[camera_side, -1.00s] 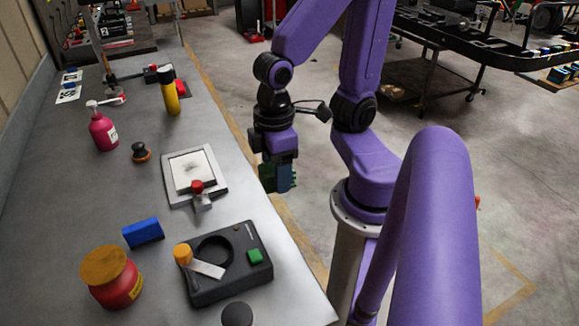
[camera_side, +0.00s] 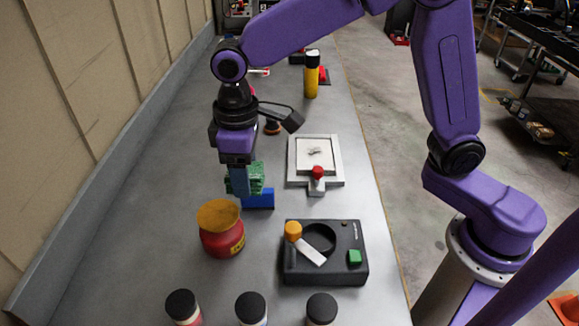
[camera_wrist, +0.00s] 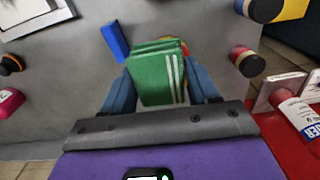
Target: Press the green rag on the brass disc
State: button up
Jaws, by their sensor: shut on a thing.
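My gripper (camera_side: 240,182) is shut on the green rag (camera_side: 258,172), a folded green cloth with pale stripes in the wrist view (camera_wrist: 158,78). In the side view it hangs over the left part of the bench, just behind the red jar (camera_side: 222,240) and beside the blue block (camera_side: 258,199). I cannot tell whether the rag touches anything. The jar's round top (camera_side: 218,214) is brownish yellow. I cannot pick out a brass disc for certain. In the wrist view the rag covers most of a red and orange thing behind it.
A black device (camera_side: 300,268) with an orange knob and green button stands right of the jar. A pale square frame (camera_side: 293,160) with a red knob lies behind it. Several black-capped containers (camera_side: 250,308) stand in front. A yellow cylinder (camera_side: 311,78) stands farther back.

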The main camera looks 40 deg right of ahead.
send_over(219, 214)
jog(key=shift+w+a+f, duration=0.1)
jog(key=shift+f, duration=3.1)
jog(key=shift+f, duration=1.2)
dwell(0.8)
jog(key=shift+r, duration=3.6)
